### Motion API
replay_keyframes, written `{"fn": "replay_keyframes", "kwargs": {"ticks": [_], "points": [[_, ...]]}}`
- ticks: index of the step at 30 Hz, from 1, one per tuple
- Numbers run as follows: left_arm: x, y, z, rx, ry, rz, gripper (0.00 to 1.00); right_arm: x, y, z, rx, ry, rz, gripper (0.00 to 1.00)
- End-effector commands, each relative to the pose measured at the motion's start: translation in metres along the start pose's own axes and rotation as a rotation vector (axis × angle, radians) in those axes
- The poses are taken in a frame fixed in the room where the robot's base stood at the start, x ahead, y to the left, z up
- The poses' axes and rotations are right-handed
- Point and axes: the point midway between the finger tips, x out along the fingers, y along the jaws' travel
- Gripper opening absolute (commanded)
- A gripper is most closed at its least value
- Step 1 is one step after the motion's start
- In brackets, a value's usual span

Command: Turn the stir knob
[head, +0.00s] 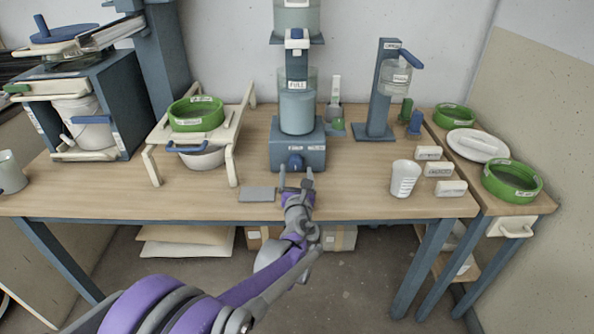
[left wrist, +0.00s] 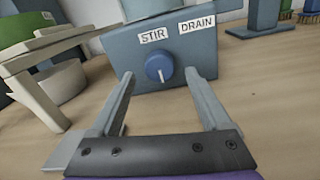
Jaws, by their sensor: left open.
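The stir knob (left wrist: 159,68) is a round blue dial with a white pointer mark on the front of a blue-grey machine base (head: 297,148). In the head view the knob (head: 295,162) shows just beyond my left gripper (head: 296,180). In the left wrist view my left gripper (left wrist: 160,95) is open, with one finger on each side of the knob in the picture. I cannot tell whether the fingers reach around it. My right gripper is not in view.
A flat grey plate (head: 257,194) lies left of my gripper. A cream stand (head: 152,163) with a green sieve (head: 196,115) is to the left. A white cup (head: 404,179) and white labelled blocks (head: 438,170) stand to the right. The table's front is otherwise mostly clear.

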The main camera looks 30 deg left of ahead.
Motion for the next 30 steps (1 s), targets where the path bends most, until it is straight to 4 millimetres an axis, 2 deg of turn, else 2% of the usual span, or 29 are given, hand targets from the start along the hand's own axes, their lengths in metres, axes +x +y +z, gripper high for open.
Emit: {"fn": "replay_keyframes", "kwargs": {"ticks": [3, 6, 15, 17, 28, 29, 30], "points": [[0.015, 0.000, -0.001, -0.001, 0.000, 0.001, 0.81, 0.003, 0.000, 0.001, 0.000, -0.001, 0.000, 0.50], [0.020, 0.000, 0.000, 0.000, 0.000, 0.001, 0.81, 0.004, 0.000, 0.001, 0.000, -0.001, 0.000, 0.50], [0.022, 0.000, 0.000, -0.001, 0.000, 0.000, 0.81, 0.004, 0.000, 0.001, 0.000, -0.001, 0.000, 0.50], [0.022, 0.000, 0.000, -0.001, 0.000, 0.000, 0.72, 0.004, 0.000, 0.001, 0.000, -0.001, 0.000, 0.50], [0.022, 0.000, 0.000, -0.002, 0.000, 0.000, 0.05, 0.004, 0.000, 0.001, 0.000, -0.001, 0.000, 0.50], [0.022, 0.000, 0.000, -0.002, 0.000, 0.000, 0.00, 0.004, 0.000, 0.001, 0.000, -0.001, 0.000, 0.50], [0.022, 0.000, 0.000, -0.002, 0.000, 0.000, 0.00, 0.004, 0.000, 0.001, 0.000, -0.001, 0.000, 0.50]]}}
